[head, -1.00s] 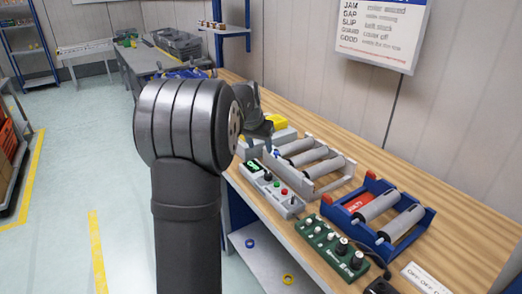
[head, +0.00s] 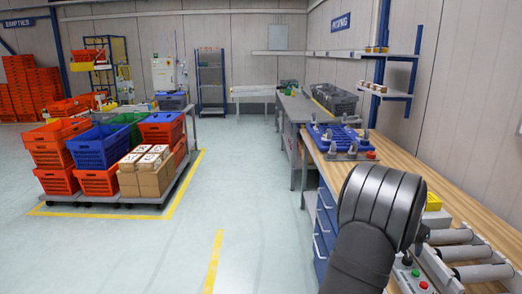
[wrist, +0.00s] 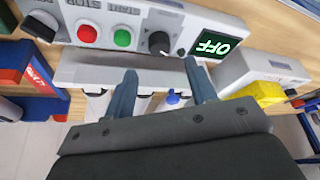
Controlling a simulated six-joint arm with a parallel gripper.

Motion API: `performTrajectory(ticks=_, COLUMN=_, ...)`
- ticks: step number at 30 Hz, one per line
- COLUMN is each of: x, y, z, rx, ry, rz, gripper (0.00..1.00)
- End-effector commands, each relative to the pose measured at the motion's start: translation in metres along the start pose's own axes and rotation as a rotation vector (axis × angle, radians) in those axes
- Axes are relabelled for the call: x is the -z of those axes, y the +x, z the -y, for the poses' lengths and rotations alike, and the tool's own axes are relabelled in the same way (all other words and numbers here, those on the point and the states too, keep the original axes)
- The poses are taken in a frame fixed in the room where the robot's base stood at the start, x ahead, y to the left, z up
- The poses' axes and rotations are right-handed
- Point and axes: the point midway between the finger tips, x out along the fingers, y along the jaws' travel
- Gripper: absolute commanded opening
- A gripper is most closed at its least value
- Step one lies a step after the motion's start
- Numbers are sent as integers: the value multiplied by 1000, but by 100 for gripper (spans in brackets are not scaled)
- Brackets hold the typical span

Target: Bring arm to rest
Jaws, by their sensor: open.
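My gripper (wrist: 160,88) is open in the wrist view, with two dark blue-grey fingers apart and nothing between them. It hangs over the bench by a grey control box (wrist: 140,30) with a red button, a green button, a black knob and a lit display reading OFF. Pale rollers and a small blue tip (wrist: 172,98) show around and beyond the fingers. In the head view my dark arm covers the lower right, and the gripper is mostly hidden behind it.
The wooden bench (head: 440,185) carries a roller unit (head: 470,252) and a blue rack (head: 335,137). A yellow item (wrist: 262,92) lies near the gripper. A pallet with orange and blue totes (head: 100,150) and cartons stands left. The floor between is clear.

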Motion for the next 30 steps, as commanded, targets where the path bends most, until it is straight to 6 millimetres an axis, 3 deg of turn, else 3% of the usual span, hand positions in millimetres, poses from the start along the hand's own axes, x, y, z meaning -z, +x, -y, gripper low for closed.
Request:
performTrajectory(ticks=6, x=-1, y=42, z=0, rx=-1, ry=-1, rz=2, gripper=51)
performTrajectory(ticks=12, x=0, y=62, z=0, rx=0, ry=-1, rz=-1, gripper=51)
performTrajectory(ticks=25, x=0, y=67, z=0, rx=1, ry=-2, rz=-1, gripper=51)
performTrajectory(ticks=30, x=1, y=60, z=0, rx=1, ry=-1, rz=-3, gripper=51)
